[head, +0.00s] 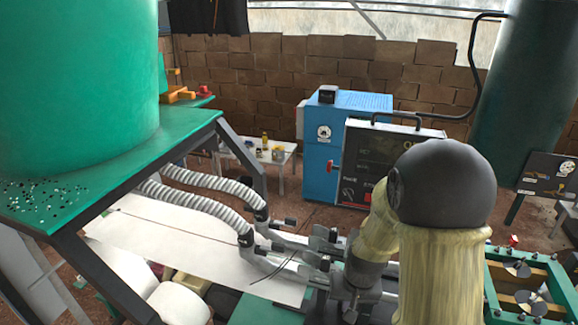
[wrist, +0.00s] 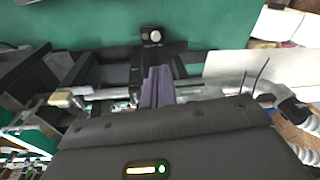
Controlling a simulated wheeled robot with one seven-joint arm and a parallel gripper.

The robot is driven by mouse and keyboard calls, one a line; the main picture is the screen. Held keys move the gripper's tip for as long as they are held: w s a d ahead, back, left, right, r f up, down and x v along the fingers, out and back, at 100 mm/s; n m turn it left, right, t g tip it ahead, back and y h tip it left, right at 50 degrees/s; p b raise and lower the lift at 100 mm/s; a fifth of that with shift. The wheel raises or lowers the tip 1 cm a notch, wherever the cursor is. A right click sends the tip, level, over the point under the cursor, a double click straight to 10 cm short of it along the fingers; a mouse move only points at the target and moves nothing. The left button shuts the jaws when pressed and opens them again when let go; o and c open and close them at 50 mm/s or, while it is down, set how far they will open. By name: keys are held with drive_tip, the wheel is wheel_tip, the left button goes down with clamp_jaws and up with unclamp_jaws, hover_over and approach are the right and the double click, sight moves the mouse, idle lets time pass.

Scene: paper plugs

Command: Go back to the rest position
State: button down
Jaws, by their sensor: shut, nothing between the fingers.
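My gripper (wrist: 157,86) shows in the wrist view, beyond the dark gripper body with its small lit strip. Its two grey-purple fingers are together, with nothing seen between them. They are over a machine with metal rods (wrist: 95,92) and dark brackets. In the head view my arm, with its pale cover and dark round joint, stands at the lower right in front of that machine, and I cannot make out the fingertips there.
Two ribbed hoses (head: 195,210) run from under the green hopper stand (head: 110,165) to the machine. A white board (head: 170,245) lies left of it. A blue cabinet (head: 322,150) and a dark panel box (head: 380,150) stand behind. A green frame (head: 525,270) is at right.

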drive_tip(key=s+r+n+t+b, duration=0.1)
drive_tip(key=s+r, duration=0.6)
drive_tip(key=s, duration=0.2)
drive_tip(key=shift+s+d, duration=0.25)
drive_tip(key=shift+d, duration=0.2)
drive_tip(key=shift+w, duration=0.1)
